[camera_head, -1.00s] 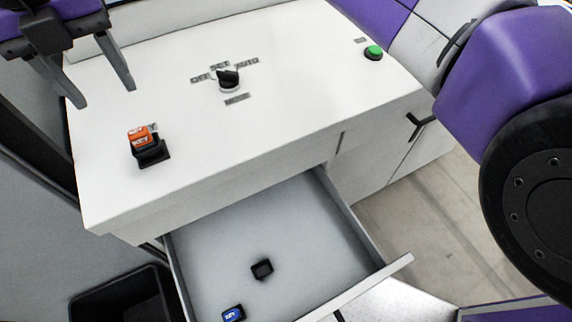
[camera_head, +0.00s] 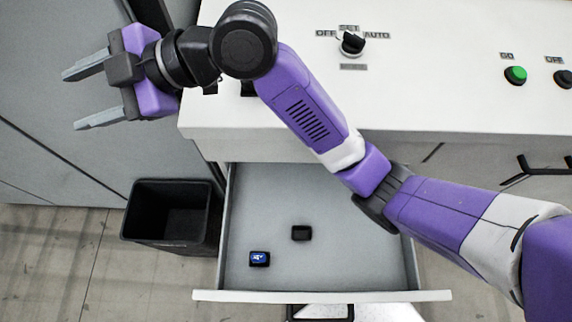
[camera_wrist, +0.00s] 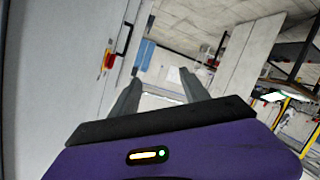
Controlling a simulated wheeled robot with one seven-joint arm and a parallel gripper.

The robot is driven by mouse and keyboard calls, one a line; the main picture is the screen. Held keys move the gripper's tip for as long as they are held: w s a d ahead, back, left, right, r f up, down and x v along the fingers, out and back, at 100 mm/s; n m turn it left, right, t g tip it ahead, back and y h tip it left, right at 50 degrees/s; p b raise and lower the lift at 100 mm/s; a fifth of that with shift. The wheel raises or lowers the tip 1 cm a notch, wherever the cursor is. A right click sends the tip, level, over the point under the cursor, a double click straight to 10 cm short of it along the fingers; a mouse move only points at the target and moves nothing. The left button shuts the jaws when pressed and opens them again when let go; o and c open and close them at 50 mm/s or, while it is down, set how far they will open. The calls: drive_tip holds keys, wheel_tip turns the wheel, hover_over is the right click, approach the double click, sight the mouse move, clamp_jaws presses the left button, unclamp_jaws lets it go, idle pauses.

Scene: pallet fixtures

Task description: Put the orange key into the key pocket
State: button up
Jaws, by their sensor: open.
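My gripper (camera_head: 74,99) is at the upper left, past the left end of the white counter. Its grey fingers point left, apart, with nothing between them. In the wrist view my gripper (camera_wrist: 160,77) is also spread and empty. The orange key does not show now; my arm covers that part of the counter. A small black piece (camera_head: 249,89), perhaps the base of the black holder where the orange key was, shows just below my arm. I cannot tell which part is the key pocket.
The open drawer (camera_head: 340,200) below the counter (camera_head: 440,90) holds a blue key (camera_head: 260,258) and a small black block (camera_head: 301,233). A black bin (camera_head: 140,228) stands left of it. A selector knob (camera_head: 352,43) and a green button (camera_head: 515,75) are on the counter.

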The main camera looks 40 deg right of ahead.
drive_tip(key=s+d+f+m+t+h, duration=0.4)
drive_tip(key=s+d+f+m, duration=0.3)
drive_tip(key=f+m, duration=0.2)
drive_tip(key=s+d+f+m+t+h, duration=0.45)
drive_tip(key=s+d+f+m, duration=0.25)
drive_tip(key=f+m, duration=0.2)
drive_tip(key=s+d+h, duration=0.1)
drive_tip(key=s+d, duration=0.3)
drive_tip(key=s, duration=0.3)
drive_tip(key=s+d+h, duration=0.2)
drive_tip(key=s+d, duration=0.1)
drive_tip(key=s, duration=0.5)
drive_tip(key=s+d+g+h, duration=0.1)
drive_tip(key=s+d, duration=0.3)
drive_tip(key=s, duration=0.3)
drive_tip(key=shift+s+d+r+m, duration=0.15)
drive_tip(key=shift+d+m, duration=0.15)
drive_tip(key=shift+m, duration=0.1)
